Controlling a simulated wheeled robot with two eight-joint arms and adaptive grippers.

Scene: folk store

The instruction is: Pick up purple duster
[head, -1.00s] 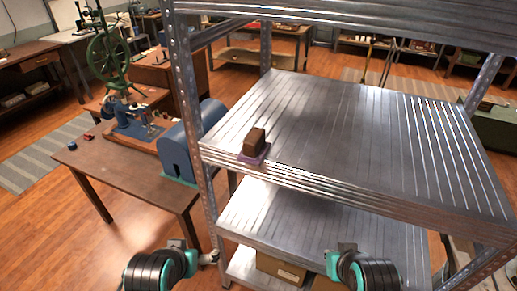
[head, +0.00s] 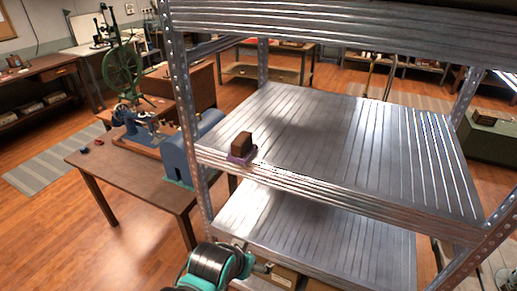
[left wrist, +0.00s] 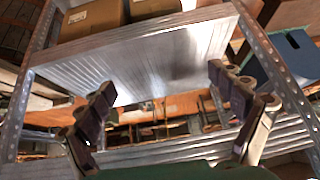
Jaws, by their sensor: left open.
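The purple duster (head: 241,157) sits at the front left edge of the metal rack's upper visible shelf (head: 330,130). It has a brown block-like top and a purple base. My left gripper (left wrist: 160,110) is open and empty in the left wrist view, its two dark-padded fingers spread wide in front of the shelving. In the head view my left arm (head: 215,262) is low at the bottom, below the duster and apart from it. The duster cannot be made out in the left wrist view. My right gripper is not in view.
The rack's perforated left post (head: 185,110) stands just left of the duster. A lower shelf (head: 320,215) lies beneath, with cardboard boxes (left wrist: 92,18) under it. A wooden table (head: 130,180) with a blue machine (head: 190,150) stands to the left. The shelf around the duster is clear.

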